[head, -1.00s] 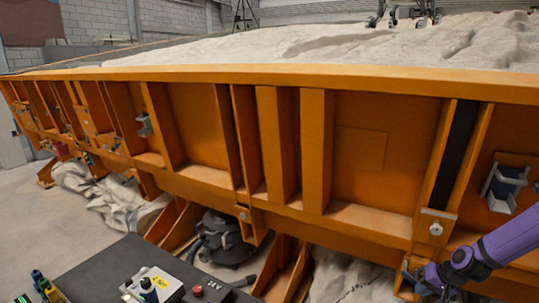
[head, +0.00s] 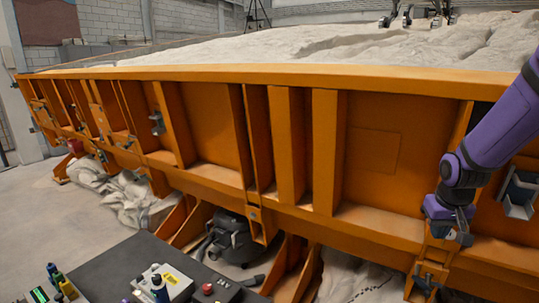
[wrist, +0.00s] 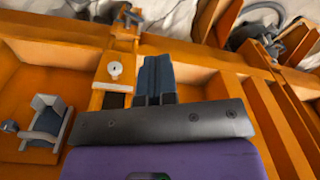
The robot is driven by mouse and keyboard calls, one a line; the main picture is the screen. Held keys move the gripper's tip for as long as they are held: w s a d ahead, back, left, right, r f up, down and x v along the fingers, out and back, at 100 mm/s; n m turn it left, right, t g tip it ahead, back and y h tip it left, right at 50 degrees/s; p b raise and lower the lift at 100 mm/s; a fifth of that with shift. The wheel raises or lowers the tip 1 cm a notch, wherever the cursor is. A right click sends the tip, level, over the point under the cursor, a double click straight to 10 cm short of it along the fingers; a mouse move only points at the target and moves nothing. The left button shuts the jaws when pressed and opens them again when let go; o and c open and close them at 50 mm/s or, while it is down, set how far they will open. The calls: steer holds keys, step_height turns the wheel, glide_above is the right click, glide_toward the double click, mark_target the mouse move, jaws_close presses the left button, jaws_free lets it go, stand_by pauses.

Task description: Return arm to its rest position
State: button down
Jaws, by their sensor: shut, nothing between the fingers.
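My purple arm comes in from the right edge of the head view. My gripper (head: 461,220) hangs in front of the orange side wall of the sandbed (head: 380,150), by a latch fitting at the lower right. In the wrist view my gripper (wrist: 157,62) has its two dark fingers pressed together with nothing between them. I cannot tell whether they touch the wall. The latch plate (wrist: 115,68) shows just left of the fingers.
A grey bracket (head: 518,194) sits on the wall at the right. A dark table (head: 118,262) with a control box (head: 163,284) and small bottles stands at the lower left. A black vacuum (head: 232,238) lies under the bed. Floor at the far left is clear.

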steer(key=s+a+r+t, duration=0.1)
steer(key=s+a+r, duration=0.4)
steer(key=r, duration=0.2)
steer(key=s+a+r+t, duration=0.1)
steer(key=s+a+r, duration=0.3)
steer(key=r, duration=0.3)
steer(key=s+a+r+n, duration=0.1)
steer(key=s+a+r, duration=0.1)
steer(key=s, duration=0.3)
steer(key=s+a+r+t+y, duration=0.1)
steer(key=s+a+r, duration=0.2)
steer(key=s, duration=0.3)
steer(key=shift+r+n, duration=0.15)
steer(key=shift+n, duration=0.25)
